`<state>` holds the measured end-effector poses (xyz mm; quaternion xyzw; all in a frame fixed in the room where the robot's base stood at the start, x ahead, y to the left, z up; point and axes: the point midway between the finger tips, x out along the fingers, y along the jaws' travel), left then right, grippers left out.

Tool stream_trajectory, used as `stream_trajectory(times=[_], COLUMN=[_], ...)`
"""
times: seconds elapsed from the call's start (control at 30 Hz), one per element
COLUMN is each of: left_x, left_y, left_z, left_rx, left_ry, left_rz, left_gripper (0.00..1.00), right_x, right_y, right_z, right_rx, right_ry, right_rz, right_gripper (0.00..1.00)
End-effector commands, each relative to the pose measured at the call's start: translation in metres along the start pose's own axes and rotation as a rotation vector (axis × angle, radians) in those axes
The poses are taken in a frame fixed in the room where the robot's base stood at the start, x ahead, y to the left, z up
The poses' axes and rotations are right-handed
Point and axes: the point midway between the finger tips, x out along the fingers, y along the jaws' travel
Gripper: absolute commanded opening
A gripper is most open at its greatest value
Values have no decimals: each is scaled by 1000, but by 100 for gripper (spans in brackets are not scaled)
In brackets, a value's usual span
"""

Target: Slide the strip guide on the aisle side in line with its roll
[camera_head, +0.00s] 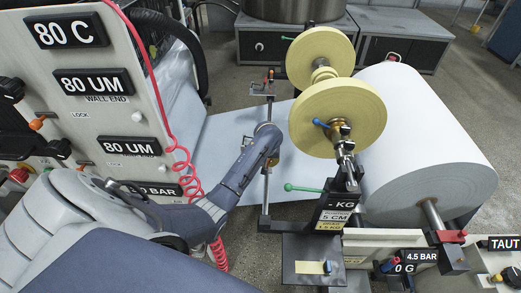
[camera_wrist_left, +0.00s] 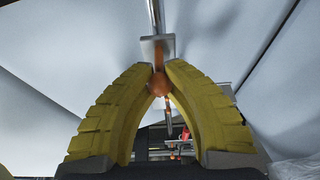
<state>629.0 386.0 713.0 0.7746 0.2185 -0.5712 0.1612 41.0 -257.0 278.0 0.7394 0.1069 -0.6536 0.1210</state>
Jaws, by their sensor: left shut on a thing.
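My left arm reaches in from the left in the head view, and its gripper (camera_head: 268,131) is at the thin guide rod (camera_head: 265,190), left of the near yellow roll (camera_head: 346,118). In the left wrist view my yellow fingers (camera_wrist_left: 160,78) are closed around an orange knob (camera_wrist_left: 158,86). The knob sits under a small grey plate (camera_wrist_left: 157,48) on the rod (camera_wrist_left: 155,14), apparently the strip guide. In the head view my wrist hides most of this guide. The far yellow roll (camera_head: 320,57) stands behind, with another guide bracket (camera_head: 268,88) on the rod near it.
A big white paper roll (camera_head: 425,140) lies to the right, with a pale web (camera_head: 225,135) running left. The labelled panel (camera_head: 85,60) and a red coiled hose (camera_head: 182,165) are at left. A green-knobbed lever (camera_head: 290,187) and a scale label (camera_head: 335,218) are near the rod's front.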

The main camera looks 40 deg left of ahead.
Motion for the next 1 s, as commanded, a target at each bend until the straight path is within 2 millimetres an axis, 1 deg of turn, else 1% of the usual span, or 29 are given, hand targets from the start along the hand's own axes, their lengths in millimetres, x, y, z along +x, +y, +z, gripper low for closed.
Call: stream_trajectory(times=[0.27,1.0], left_x=[0,-5], left_y=[0,1], left_z=[1,19], left_rx=[0,0], left_ry=[0,0], left_rz=[0,1], left_gripper=[0,0], right_x=[0,0], right_y=[0,0], right_z=[0,0], right_rx=[0,0], right_ry=[0,0], right_rz=[0,0], right_gripper=[44,44])
